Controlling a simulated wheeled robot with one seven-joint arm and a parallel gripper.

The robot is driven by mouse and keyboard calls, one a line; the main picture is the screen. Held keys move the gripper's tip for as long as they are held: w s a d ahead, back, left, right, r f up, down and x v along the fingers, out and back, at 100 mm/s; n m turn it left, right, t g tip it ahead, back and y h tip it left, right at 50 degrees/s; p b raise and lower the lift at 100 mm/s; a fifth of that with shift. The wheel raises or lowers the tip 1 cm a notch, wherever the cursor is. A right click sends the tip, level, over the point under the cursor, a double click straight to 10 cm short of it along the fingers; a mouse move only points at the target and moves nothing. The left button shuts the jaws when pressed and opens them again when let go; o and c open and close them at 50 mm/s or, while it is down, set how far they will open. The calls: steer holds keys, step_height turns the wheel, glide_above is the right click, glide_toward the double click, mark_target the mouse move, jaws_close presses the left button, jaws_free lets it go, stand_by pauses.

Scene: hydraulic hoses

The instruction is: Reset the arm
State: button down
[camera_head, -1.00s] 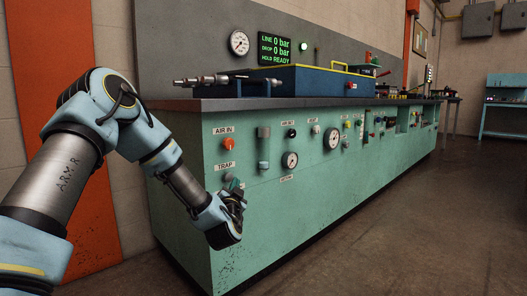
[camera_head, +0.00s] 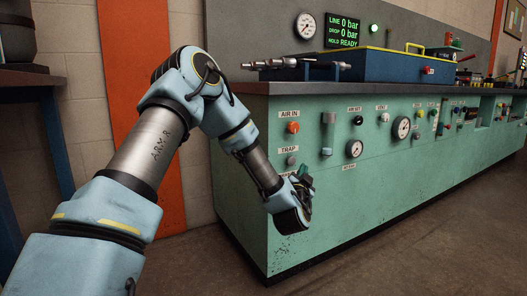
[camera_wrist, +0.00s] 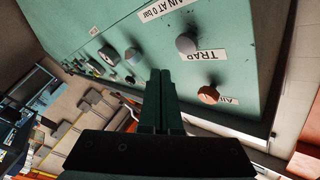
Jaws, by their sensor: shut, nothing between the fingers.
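My arm reaches from the lower left of the head view, bent at the elbow, with its wrist low in front of the left end of a green bench (camera_head: 400,190). My gripper (camera_head: 304,178) is near the bench's front panel, below the grey TRAP knob (camera_head: 291,161). In the wrist view my gripper (camera_wrist: 161,75) shows two dark green fingers pressed together with nothing between them. The grey TRAP knob (camera_wrist: 187,43) and the orange AIR IN knob (camera_wrist: 208,95) show ahead of it. I cannot tell the exact gap between fingertips and panel.
The bench top carries metal fittings (camera_head: 297,63) and a blue tray (camera_head: 385,66). A display (camera_head: 342,30) reads LINE 0 bar, DROP 0 bar, HOLD READY. A dark table (camera_head: 35,78) stands at the left. Floor (camera_head: 470,220) is clear at the right.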

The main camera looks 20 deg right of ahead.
steer(key=a+f+n+g+y+p, duration=0.1)
steer(key=a+f+n+g+y, duration=0.2)
steer(key=a, duration=0.8)
steer(key=a+f+n+g+y+p, duration=0.1)
steer(key=a+f+g+y, duration=0.3)
steer(key=a, duration=0.6)
steer(key=s+a+r+n+g+y+p, duration=0.15)
steer(key=s+a+n+g, duration=0.25)
steer(key=s+a, duration=0.55)
steer(key=s+a+r+n+g+y, duration=0.25)
steer(key=s+a+n, duration=0.3)
steer(key=a, duration=0.75)
step_height(320, 180, up, 37)
steer(key=s+g+p, duration=0.1)
steer(key=p, duration=3.6)
steer(key=shift+s+a+r+p, duration=0.15)
steer(key=shift+s+a+p, duration=0.05)
steer(key=shift+s+p, duration=0.2)
